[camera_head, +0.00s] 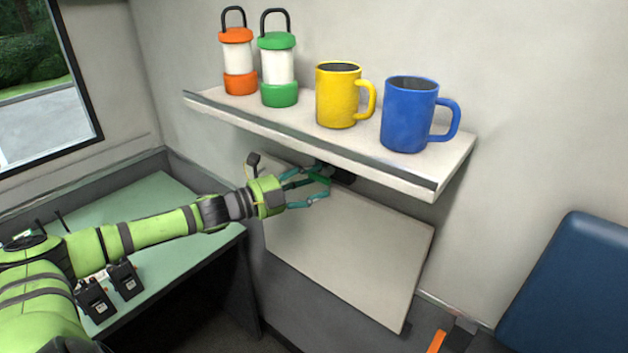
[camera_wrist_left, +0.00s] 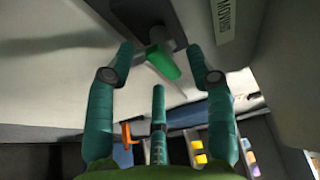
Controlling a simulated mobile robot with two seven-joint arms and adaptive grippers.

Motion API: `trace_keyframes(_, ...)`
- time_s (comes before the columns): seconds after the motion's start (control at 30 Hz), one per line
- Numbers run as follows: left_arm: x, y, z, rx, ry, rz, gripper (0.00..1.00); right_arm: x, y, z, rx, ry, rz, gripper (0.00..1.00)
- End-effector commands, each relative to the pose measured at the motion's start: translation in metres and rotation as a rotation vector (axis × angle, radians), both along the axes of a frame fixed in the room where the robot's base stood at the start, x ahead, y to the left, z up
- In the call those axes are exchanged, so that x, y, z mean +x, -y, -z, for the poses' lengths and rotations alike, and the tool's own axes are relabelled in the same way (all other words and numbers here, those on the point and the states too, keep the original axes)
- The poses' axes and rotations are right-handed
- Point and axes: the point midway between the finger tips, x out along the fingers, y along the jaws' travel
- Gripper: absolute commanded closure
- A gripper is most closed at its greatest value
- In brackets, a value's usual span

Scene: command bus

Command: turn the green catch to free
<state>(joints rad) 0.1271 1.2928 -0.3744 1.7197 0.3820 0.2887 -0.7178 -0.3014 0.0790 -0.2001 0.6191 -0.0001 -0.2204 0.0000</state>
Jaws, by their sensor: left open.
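The green catch (camera_head: 320,179) sits on a dark mount under the shelf, at the top edge of a pale folded panel (camera_head: 350,240). In the left wrist view the green catch (camera_wrist_left: 163,63) shows as a short green handle on a grey pivot, slanting down to the right. My left gripper (camera_head: 322,185) reaches in from the left, with its teal fingers open around the catch. In the left wrist view the fingers of the left gripper (camera_wrist_left: 160,60) stand apart on both sides of the catch; I cannot tell whether any touches it. My right gripper is out of view.
The shelf (camera_head: 310,143) lies just above the gripper. It holds an orange lantern (camera_head: 238,60), a green lantern (camera_head: 278,67), a yellow mug (camera_head: 338,98) and a blue mug (camera_head: 408,115). Two radios (camera_head: 110,288) stand on the green desk (camera_head: 160,200). A blue seat (camera_head: 570,290) is at right.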

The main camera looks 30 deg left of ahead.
Motion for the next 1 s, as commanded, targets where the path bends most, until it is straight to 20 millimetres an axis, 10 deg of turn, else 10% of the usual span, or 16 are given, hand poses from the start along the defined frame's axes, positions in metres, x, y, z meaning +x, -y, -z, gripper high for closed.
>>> trace_keyframes(0.5,0.0072,0.0044,0.0,0.002,0.0,0.002,0.46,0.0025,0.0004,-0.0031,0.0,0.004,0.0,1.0)
trace_keyframes(0.67,0.0072,0.0044,0.0,0.001,0.0,0.002,1.0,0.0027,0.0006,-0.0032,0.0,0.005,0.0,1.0)
trace_keyframes(1.0,0.0068,0.0047,0.0014,-0.014,-0.003,0.002,1.0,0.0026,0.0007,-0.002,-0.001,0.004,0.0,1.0)
